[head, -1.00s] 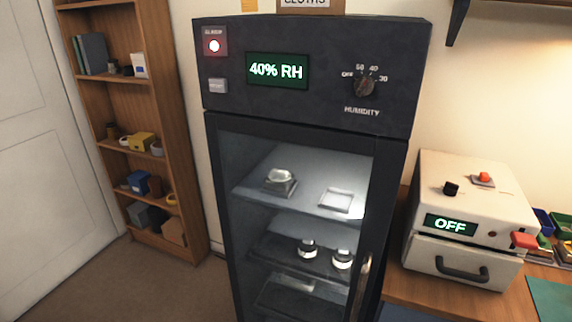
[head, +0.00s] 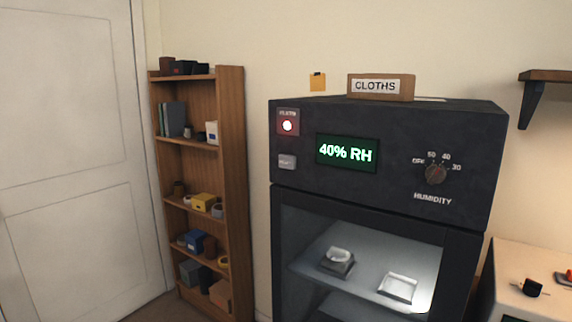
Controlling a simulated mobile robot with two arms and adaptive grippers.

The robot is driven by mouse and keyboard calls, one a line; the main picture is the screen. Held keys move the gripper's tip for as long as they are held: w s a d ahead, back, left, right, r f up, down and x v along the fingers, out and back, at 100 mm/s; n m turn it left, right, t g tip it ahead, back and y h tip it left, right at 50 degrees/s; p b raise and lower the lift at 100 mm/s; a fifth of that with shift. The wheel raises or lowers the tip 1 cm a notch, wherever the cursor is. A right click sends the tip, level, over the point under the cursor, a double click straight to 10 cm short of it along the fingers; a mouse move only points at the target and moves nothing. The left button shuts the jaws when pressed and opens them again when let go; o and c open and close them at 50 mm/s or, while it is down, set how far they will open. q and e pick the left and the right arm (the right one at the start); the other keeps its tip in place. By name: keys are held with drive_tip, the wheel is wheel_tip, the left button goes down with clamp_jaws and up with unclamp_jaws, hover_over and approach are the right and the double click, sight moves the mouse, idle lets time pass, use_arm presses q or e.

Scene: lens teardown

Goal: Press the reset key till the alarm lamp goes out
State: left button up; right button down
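The reset key (head: 287,161) is a small pale grey key on the upper left of the dark cabinet's front panel. The alarm lamp (head: 288,126) sits just above it in a red plate and glows bright white-red. The humidity knob (head: 435,173) is on the right of the panel. Neither of my grippers is in view.
A box marked CLOTHS (head: 380,87) stands on the cabinet. A wooden bookshelf (head: 236,190) stands to its left, beside a white door (head: 70,160). A pale machine (head: 545,262) is at the lower right, below a wall shelf (head: 550,76).

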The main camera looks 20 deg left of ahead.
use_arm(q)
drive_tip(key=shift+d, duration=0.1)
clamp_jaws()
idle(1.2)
